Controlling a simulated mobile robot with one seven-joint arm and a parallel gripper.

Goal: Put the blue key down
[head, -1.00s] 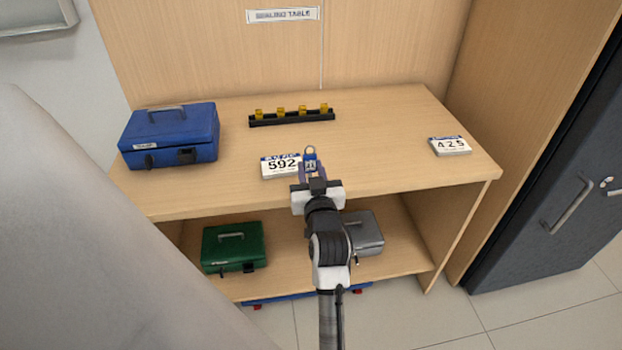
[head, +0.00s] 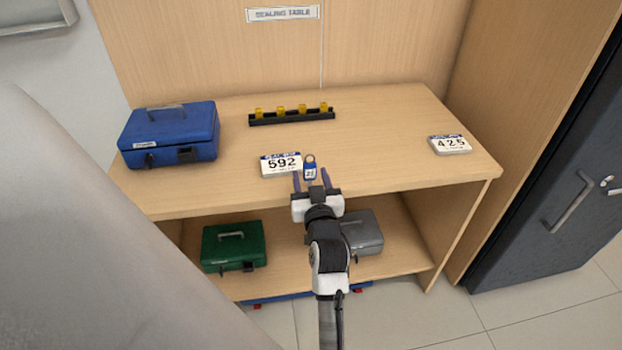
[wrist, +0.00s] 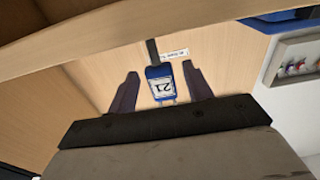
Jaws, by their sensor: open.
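The blue key (head: 310,170), with a white label reading 21 and a ring at its far end, is at the front middle of the table top (head: 400,150), just right of the 592 card (head: 280,165). It looks set on the table, though its underside is hidden. My gripper (head: 311,177) is open at the front edge, one finger on each side of the key, with gaps between. In the wrist view the key's blue tag (wrist: 158,72) shows between the spread fingers of my gripper (wrist: 160,72).
A blue cash box (head: 170,135) stands at the left, a black rack (head: 292,119) with yellow pieces at the back, and a 425 card (head: 450,146) at the right. Green (head: 234,247) and grey (head: 362,232) boxes sit on the lower shelf. The right half of the top is mostly clear.

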